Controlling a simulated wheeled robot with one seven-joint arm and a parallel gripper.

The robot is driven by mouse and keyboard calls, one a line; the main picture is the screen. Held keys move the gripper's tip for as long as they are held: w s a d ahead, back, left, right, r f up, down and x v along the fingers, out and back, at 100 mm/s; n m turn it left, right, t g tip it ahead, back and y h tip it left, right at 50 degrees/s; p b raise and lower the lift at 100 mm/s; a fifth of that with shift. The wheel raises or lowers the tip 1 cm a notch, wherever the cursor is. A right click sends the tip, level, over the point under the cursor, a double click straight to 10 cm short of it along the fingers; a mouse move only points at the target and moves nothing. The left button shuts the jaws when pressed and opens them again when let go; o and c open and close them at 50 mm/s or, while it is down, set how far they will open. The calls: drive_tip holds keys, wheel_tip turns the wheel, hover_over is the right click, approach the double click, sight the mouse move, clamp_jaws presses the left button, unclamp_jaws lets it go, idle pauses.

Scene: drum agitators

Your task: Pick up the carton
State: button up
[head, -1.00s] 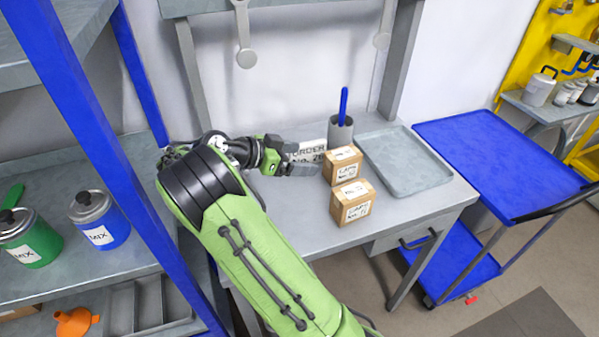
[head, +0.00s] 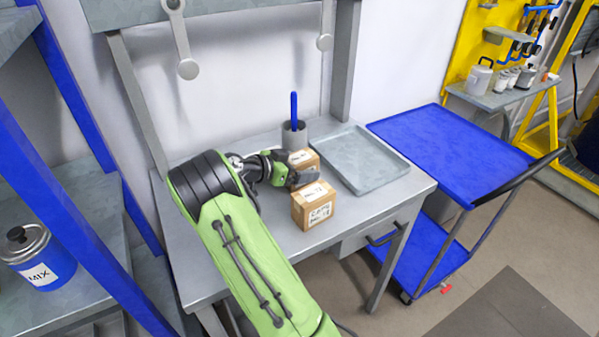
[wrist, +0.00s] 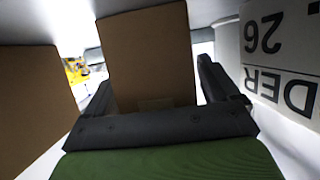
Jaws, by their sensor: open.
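Two brown cartons with white labels stand on the grey workbench (head: 250,232). The rear carton (head: 304,158) is partly hidden by my gripper (head: 296,174) in the head view. The front carton (head: 314,208) stands just nearer, fully boxed and upright. My gripper is open. In the wrist view, the rear carton (wrist: 148,58) stands between the two dark fingers (wrist: 155,95), with a light gap at the right finger. The front carton (wrist: 32,100) shows at the left, outside the fingers. Contact with the fingers cannot be told.
A grey cup (head: 294,134) with a blue stick stands behind the rear carton. A grey tray (head: 360,178) lies to the right on the bench. A blue cart (head: 440,145) stands right of the bench.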

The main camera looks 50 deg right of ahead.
drive_tip(key=c, duration=1.2)
wheel_tip(320, 180, up, 10)
drive_tip(key=p, duration=0.2)
drive_tip(key=shift+p, duration=0.35)
